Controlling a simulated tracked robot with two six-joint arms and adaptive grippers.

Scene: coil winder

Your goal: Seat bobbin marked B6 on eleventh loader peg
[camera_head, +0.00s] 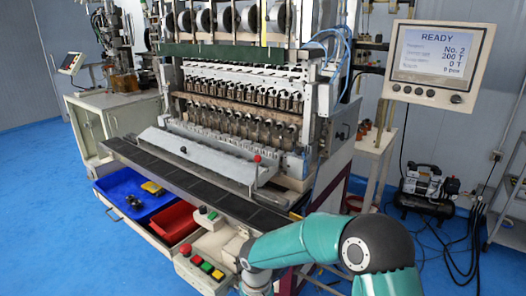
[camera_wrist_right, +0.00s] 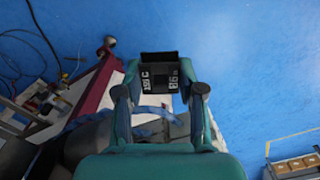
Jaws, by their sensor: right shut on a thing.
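In the right wrist view a small dark bobbin (camera_wrist_right: 160,86) sits between the fingertips of my right gripper (camera_wrist_right: 161,74). White markings show on it, one reading like 155 C and the other like B6. The gripper is shut on it, over blue floor in that view. In the head view my right arm reaches in from the lower right; its gripper and the bobbin are not visible there. The coil winder (camera_head: 235,105) stands in the middle, with a grey bar (camera_head: 205,155) across its front. Individual loader pegs are too small to tell apart. My left gripper is not in view.
A blue bin (camera_head: 125,205) and a red bin (camera_head: 175,222) lie in an open drawer below the dark front ledge (camera_head: 160,182). A button box (camera_head: 207,268) is beside my arm. A READY screen (camera_head: 438,62) and a compressor (camera_head: 428,190) are at right.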

